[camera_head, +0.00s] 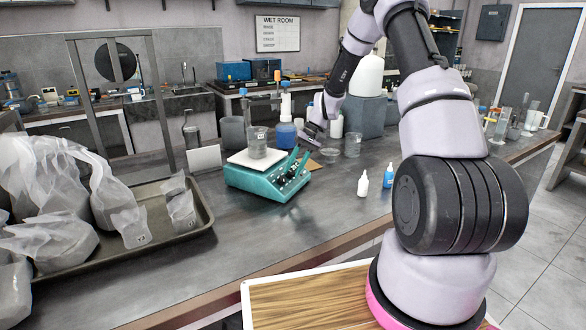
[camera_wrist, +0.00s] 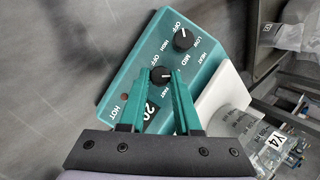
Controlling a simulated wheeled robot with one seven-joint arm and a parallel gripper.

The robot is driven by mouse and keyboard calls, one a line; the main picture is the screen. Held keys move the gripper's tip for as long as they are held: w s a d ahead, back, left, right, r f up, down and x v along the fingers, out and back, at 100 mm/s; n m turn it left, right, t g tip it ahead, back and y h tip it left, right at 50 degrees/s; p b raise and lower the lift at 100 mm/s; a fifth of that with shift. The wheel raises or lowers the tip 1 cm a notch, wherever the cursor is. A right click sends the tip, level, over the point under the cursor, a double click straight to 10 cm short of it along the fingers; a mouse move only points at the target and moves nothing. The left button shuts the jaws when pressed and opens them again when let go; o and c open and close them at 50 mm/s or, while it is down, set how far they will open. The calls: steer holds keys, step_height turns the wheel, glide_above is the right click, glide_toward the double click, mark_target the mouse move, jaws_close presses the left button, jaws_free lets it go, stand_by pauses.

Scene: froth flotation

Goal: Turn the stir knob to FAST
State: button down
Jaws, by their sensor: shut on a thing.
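The teal stirrer hotplate (camera_head: 250,182) stands on the bench with a white top plate, and a beaker (camera_head: 257,143) sits on it. Its sloped control panel (camera_wrist: 205,72) fills the middle of the wrist view. The black stir knob (camera_wrist: 160,76) lies between the fingertips of my gripper (camera_wrist: 161,74), with "FAST" printed near it. A pale mark on the knob points roughly right in the picture. My gripper is shut on this knob; in the head view the gripper (camera_head: 297,166) reaches the panel's front. The fingers partly cover the panel labels.
A second black knob (camera_wrist: 183,40), labelled HEAT, sits close beyond the fingertips. A display reading "20" (camera_wrist: 151,110) is between the fingers. Two small bottles (camera_head: 363,184) stand right of the hotplate. A tray (camera_head: 190,238) with bags lies to the left.

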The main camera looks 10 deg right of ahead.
steer(key=m+y, duration=0.1)
steer(key=m, duration=0.1)
steer(key=m+y, duration=0.1)
steer(key=m, duration=0.1)
steer(key=shift+s+d+f+t, duration=0.1)
steer(key=shift+d+f+t, duration=0.1)
steer(key=shift+d+t, duration=0.2)
steer(key=m+t+y, duration=0.1)
steer(key=m, duration=0.3)
steer(key=shift+s, duration=0.1)
steer(key=m+t+y, duration=0.1)
steer(key=m+t, duration=0.1)
steer(key=m, duration=0.2)
steer(key=shift+s+m, duration=0.1)
steer(key=shift+m, duration=0.2)
steer(key=shift+m+t+y, duration=0.3)
steer(key=shift+m+t, duration=0.4)
steer(key=shift+m, duration=0.9)
steer(key=c, duration=0.6)
jaws_free()
steer(key=shift+a, duration=0.1)
steer(key=v, duration=1.1)
